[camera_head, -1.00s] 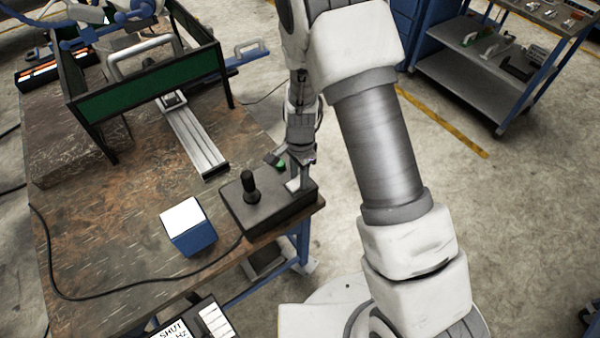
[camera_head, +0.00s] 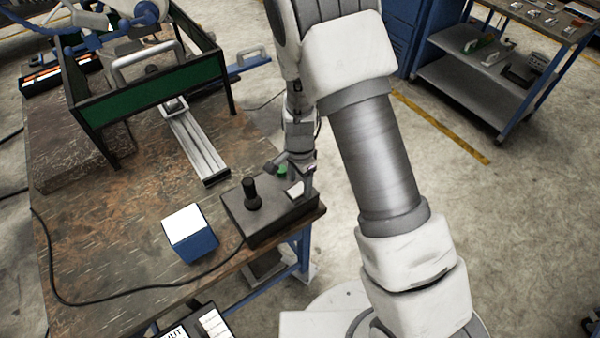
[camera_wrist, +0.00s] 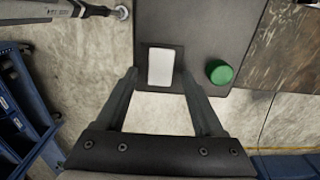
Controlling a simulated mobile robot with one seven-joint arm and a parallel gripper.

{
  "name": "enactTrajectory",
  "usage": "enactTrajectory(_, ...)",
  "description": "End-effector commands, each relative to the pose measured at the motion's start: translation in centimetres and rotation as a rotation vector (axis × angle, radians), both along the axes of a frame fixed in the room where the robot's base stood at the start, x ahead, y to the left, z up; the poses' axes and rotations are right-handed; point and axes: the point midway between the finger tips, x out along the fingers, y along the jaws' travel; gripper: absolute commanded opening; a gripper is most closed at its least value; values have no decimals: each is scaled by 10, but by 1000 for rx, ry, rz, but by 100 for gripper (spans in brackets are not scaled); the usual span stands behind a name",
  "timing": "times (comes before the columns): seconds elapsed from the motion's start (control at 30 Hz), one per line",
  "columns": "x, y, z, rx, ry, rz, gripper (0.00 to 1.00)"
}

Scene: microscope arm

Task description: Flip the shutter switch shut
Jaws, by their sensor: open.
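The dark grey control box (camera_head: 265,222) sits at the table's right corner, with a black knob standing on its top. The likely shutter switch is a pale rectangular plate in a dark frame (camera_wrist: 161,67) at the box's edge; it also shows as a white patch in the head view (camera_head: 296,188). A green round button (camera_wrist: 219,72) stands to its right in the wrist view. My gripper (camera_wrist: 158,72) is open, pointing at the box, its fingers on either side of the plate. I cannot tell whether a finger touches it. Its fingertips are partly hidden in the head view.
A blue box with a white top (camera_head: 189,233) stands left of the control box. A black cable (camera_head: 125,293) runs over the table. A metal rail (camera_head: 195,147) and a green-panelled frame (camera_head: 130,103) stand behind. A partly cut-off lettered panel (camera_head: 178,332) is at the bottom.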

Motion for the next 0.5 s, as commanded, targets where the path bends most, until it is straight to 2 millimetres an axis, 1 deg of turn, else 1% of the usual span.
enactTrajectory(0.17,1,1,19,1,-4,1,70)
enactTrajectory(0.37,0,1,61,2,-5,2,70)
enactTrajectory(0.5,1,1,94,3,-6,1,70)
